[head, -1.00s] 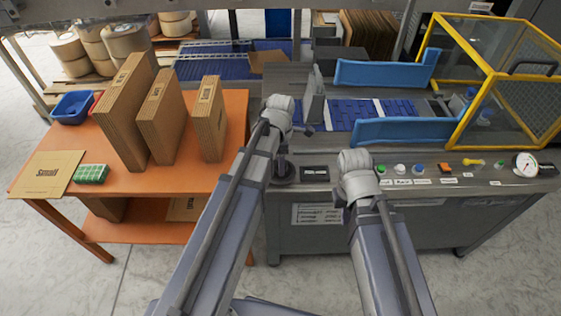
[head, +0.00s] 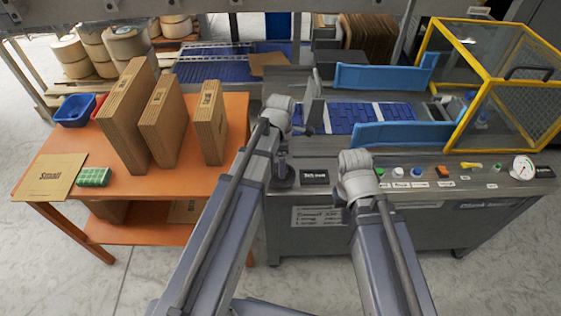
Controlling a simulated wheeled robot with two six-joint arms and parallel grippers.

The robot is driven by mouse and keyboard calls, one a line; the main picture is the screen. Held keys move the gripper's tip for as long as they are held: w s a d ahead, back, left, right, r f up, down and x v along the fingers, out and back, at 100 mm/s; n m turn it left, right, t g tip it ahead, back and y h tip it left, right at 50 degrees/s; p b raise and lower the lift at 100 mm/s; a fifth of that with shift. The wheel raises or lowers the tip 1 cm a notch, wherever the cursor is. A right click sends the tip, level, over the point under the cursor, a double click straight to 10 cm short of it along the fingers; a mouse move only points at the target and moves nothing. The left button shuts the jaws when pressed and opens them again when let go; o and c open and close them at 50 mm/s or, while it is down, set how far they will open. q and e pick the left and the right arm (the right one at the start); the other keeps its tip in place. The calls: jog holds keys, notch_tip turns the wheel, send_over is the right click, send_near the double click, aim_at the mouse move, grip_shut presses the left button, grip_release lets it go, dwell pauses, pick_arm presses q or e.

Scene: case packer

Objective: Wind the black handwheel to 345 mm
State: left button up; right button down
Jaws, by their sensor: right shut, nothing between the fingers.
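The black handwheel (head: 283,178) is at the left front corner of the grey machine top, partly covered by my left arm. My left gripper (head: 281,150) points down just above it; its fingers are too hidden to tell open from shut, or whether they touch the wheel. A small black display (head: 314,177) sits right of the wheel; its pale figures are too small to read surely. My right gripper (head: 340,199) is shut and empty at the machine's front edge, right of the display, mostly hidden by its own wrist.
Coloured buttons (head: 398,171) and a round gauge (head: 522,167) line the panel to the right. Blue guides (head: 400,134) and a yellow-framed guard (head: 480,80) stand behind. An orange table (head: 190,185) with upright cartons (head: 162,130) is at the left.

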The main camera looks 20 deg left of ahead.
pick_arm(q)
notch_tip(320, 180, up, 6)
jog(key=p, duration=0.5)
jog(key=shift+s+d, duration=0.15)
jog(key=s+d+m, duration=0.5)
jog(key=s+m, duration=0.2)
jog(key=m, duration=0.6)
jog(key=s+d+m+y, duration=0.1)
jog(key=s+d+m, duration=0.4)
jog(key=m, duration=0.8)
jog(key=shift+s+d, duration=0.15)
jog(key=shift+s, duration=0.95)
